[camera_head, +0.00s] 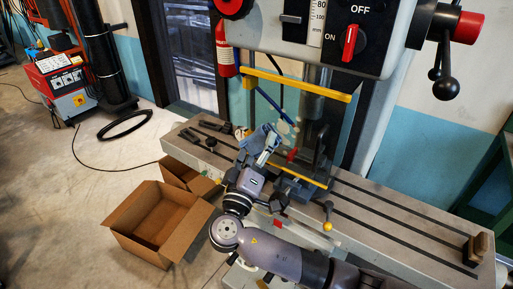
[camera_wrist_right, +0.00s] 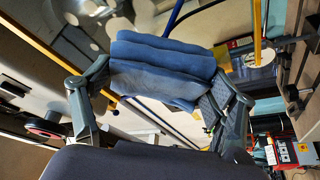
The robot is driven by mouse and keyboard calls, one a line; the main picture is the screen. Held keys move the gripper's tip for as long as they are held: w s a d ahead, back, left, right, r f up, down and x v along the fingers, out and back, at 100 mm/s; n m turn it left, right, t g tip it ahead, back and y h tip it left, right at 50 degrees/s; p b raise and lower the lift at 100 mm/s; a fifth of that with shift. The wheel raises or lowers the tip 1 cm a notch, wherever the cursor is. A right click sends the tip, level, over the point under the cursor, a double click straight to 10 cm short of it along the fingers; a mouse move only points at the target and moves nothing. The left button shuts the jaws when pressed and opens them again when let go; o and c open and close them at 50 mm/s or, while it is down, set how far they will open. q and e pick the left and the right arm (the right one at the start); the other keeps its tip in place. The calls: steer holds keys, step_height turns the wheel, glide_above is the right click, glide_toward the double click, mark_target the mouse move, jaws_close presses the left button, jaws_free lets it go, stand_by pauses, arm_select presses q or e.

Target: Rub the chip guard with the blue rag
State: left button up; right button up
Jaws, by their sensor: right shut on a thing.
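The chip guard is a clear panel between an upper yellow bar (camera_head: 295,84) and a lower yellow bar (camera_head: 300,177) on the drill press. Pale round smudges (camera_head: 283,128) show on it. My right gripper (camera_head: 264,150) is shut on the blue rag (camera_head: 259,137), at the guard's left side. In the right wrist view the folded rag (camera_wrist_right: 165,70) sits between the two fingers, with the panel and pale spots behind it. I cannot tell whether the rag touches the panel. My left gripper is not in view.
The slotted machine table (camera_head: 400,225) carries dark clamps (camera_head: 212,130) at the left and a wooden block (camera_head: 475,248) at the right. Open cardboard boxes (camera_head: 160,215) stand on the floor in front. A red fire extinguisher (camera_head: 225,55) and the control panel (camera_head: 330,35) are above.

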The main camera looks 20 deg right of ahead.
stand_by(0.3)
steer(key=shift+w+d+b, duration=0.45)
steer(key=shift+w+d, duration=0.15)
steer(key=shift+d, duration=0.2)
stand_by(0.3)
